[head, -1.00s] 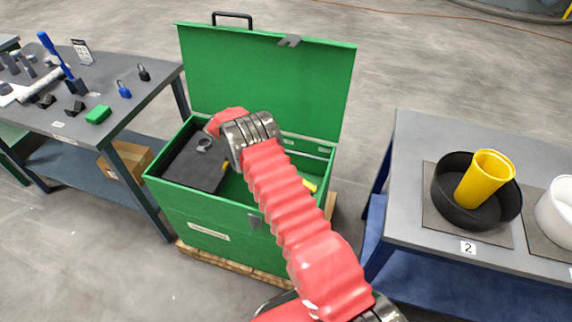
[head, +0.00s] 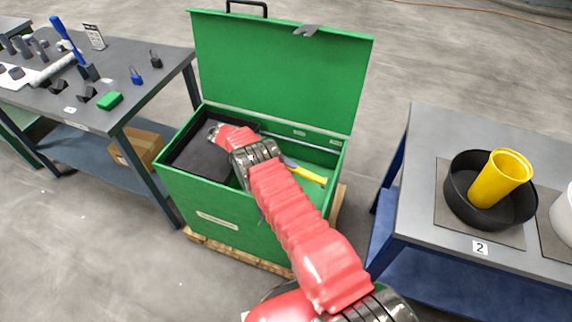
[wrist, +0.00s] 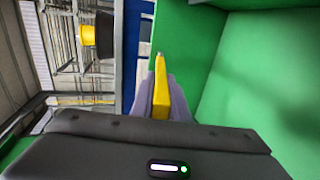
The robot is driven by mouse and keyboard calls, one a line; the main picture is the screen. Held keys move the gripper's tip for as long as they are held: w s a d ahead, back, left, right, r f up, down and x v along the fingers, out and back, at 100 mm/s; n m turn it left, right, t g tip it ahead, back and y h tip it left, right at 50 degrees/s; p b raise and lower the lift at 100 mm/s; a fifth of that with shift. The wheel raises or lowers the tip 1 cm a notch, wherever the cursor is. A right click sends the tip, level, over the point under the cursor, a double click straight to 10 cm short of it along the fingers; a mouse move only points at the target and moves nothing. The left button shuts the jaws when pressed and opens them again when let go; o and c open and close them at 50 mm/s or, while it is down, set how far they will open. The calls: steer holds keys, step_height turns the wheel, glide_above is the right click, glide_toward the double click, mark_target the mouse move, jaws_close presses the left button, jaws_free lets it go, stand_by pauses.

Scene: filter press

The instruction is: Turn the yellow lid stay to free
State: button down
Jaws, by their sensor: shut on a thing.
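The yellow lid stay (head: 308,174) shows inside the right part of the open green chest (head: 228,218), partly hidden behind my arm. In the wrist view the stay (wrist: 161,88) runs away from me between the two grey-purple fingers of my gripper (wrist: 160,103). My gripper is shut on the stay. In the head view only a bit of a purplish finger shows at the stay's left end. The green lid (head: 282,70) stands raised at the back of the chest, with a black handle on top.
A black panel (head: 205,160) fills the chest's left part. A grey table (head: 45,110) with padlocks and tools stands left. A grey table (head: 425,150) with a black bowl (head: 465,205) holding a yellow cup (head: 502,175) stands right. The chest walls are close around my wrist.

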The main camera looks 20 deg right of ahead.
steer(key=shift+a+f, duration=0.15)
steer(key=shift+a, duration=0.05)
steer(key=c, duration=1.7)
jaws_free()
steer(key=shift+d, duration=0.1)
steer(key=shift+c, duration=0.2)
steer(key=shift+r, duration=5.05)
steer(key=shift+c, duration=0.3)
